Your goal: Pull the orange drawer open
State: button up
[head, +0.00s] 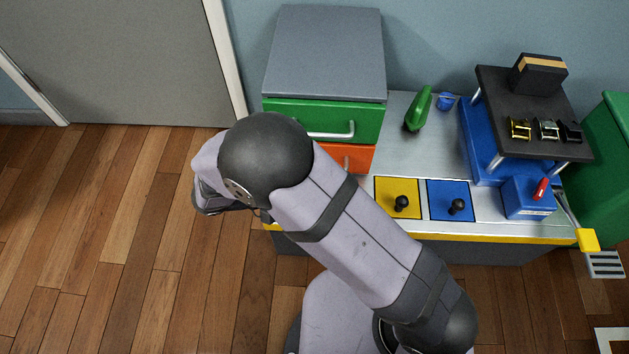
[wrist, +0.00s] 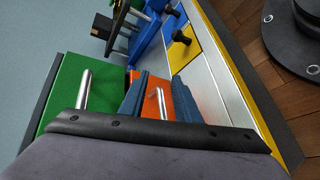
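The orange drawer (head: 355,157) is below the green drawer in the grey-topped cabinet. Its front looks about flush with the green one, and my arm hides its left part in the head view. In the wrist view the orange front (wrist: 182,104) and its silver bar handle (wrist: 160,105) show between the two blue-grey fingers of my gripper (wrist: 160,84). The fingers are apart, one on each side of the handle, with visible gaps. I cannot tell how deep the fingertips reach past the handle. In the head view the fingers are hidden behind my arm.
The green drawer (head: 365,123) with its silver handle is just above. Yellow (head: 385,187) and blue (head: 437,190) panels with black knobs lie to the right, near a dark raised stand (head: 500,95) holding watches. The wooden floor (head: 120,220) at left is clear.

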jog(key=a+f+t, duration=0.1)
jog(key=a+t, duration=0.1)
jog(key=a+f+n+t+b, duration=0.1)
jog(key=a, duration=0.2)
jog(key=a+f+n+t+b, duration=0.1)
jog(key=a+t, duration=0.1)
jog(key=a, duration=0.1)
jog(key=shift+s+a+t+y, duration=0.25)
jog(key=shift+s+t+y, duration=0.05)
jog(key=shift+s, duration=0.1)
jog(key=shift+b+x, duration=1.3)
jog(key=shift+x, duration=2.4)
grip_shut()
